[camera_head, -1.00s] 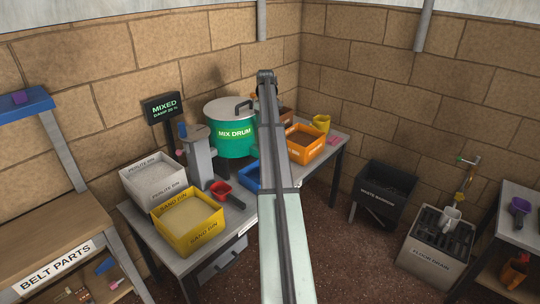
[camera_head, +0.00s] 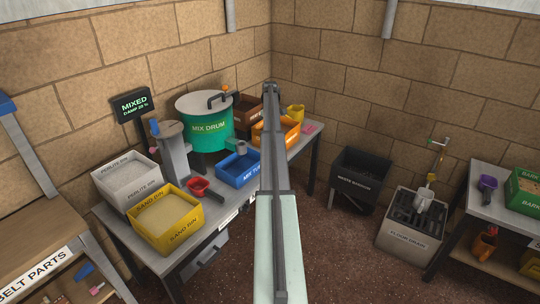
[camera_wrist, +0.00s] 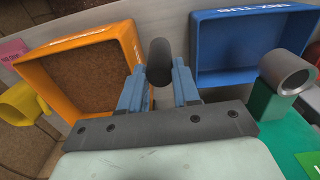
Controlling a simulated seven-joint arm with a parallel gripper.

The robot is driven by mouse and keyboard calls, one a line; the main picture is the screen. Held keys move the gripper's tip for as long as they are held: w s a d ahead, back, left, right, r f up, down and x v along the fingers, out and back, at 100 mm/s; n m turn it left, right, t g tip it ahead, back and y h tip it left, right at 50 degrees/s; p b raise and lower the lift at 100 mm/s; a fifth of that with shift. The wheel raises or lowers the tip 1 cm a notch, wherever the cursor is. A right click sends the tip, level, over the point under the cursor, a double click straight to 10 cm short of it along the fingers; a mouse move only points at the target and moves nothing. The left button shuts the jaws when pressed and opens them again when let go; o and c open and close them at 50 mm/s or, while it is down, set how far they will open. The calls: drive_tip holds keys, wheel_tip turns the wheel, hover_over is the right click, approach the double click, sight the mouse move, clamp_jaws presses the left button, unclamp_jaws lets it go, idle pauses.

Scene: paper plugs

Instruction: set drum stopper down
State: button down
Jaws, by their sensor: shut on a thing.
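The drum stopper (camera_wrist: 160,62) is a dark grey cylinder. In the wrist view my gripper (camera_wrist: 159,88) is shut on it, with a blue finger on either side. The stopper is between the orange bin (camera_wrist: 32,78) and the blue mix tub (camera_wrist: 199,42) in that picture; its height above the table is hard to tell. The green mix drum (camera_head: 196,140) stands on the bench in the head view. Its grey outlet pipe (camera_wrist: 286,70) shows open-ended at the right in the wrist view. My arm hides my gripper and the stopper in the head view.
The bench also holds a sand bin (camera_head: 149,227), a perlite bin (camera_head: 118,181), a red scoop (camera_head: 199,186) and a yellow scoop (camera_head: 296,113).

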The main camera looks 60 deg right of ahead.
drive_tip(key=shift+f, duration=4.75)
drive_tip(key=shift+f, duration=0.1)
drive_tip(key=c, duration=0.8)
unclamp_jaws()
wheel_tip(320, 180, up, 12)
drive_tip(key=shift+r, duration=0.15)
